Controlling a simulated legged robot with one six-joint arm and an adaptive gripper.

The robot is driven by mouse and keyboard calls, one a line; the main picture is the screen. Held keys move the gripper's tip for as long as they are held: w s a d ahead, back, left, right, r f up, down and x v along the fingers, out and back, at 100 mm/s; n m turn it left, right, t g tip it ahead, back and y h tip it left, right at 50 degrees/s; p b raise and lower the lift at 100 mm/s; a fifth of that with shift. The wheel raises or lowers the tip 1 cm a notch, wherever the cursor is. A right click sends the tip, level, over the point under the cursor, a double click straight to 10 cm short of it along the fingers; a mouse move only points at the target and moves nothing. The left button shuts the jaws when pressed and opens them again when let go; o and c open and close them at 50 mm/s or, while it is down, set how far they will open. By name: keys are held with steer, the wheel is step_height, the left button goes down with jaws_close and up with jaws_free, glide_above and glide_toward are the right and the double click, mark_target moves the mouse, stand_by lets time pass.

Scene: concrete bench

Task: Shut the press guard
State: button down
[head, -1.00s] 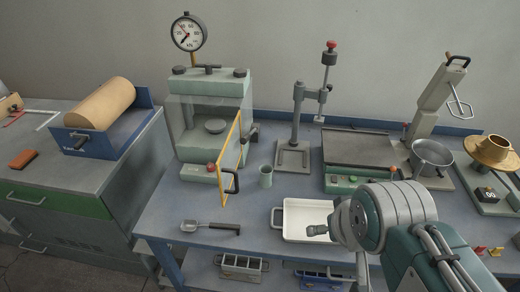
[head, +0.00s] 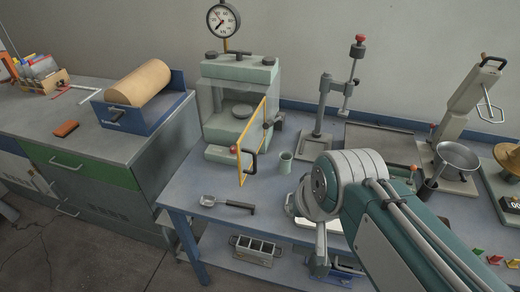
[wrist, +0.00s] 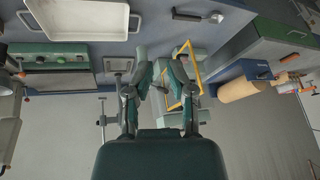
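The press (head: 240,72) is a pale green machine at the back left of the bench, with a pressure gauge on top. Its guard (head: 253,138) is a clear panel in a yellow frame with a dark handle (head: 251,166). The guard stands swung open, jutting toward the bench front. In the wrist view, which is upside down, the guard's yellow frame (wrist: 200,82) shows just right of my gripper (wrist: 160,70). My gripper's two fingers are spread with nothing between them. Contact with the guard cannot be made out.
A white tray (head: 305,222) is partly behind my arm. A lever stand (head: 322,115) rises at the back. A side cabinet with a blue roll holder (head: 145,118) stands left.

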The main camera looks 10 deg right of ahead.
steer(key=w+d+f+m+t+y, duration=0.1)
steer(key=w+d+f+m+y, duration=0.2)
steer(key=w+m, duration=0.7)
steer(key=w+d+f+m+y, duration=0.1)
steer(key=w+d+m+y, duration=0.35)
steer(key=m, duration=0.95)
steer(key=w+a+f+h, duration=0.1)
steer(key=w+a+f, duration=0.6)
steer(key=w, duration=0.2)
steer(key=shift+w+a+f, duration=0.15)
steer(key=shift+a, duration=0.2)
steer(key=shift+a+h, duration=0.1)
steer(key=shift+h, duration=0.15)
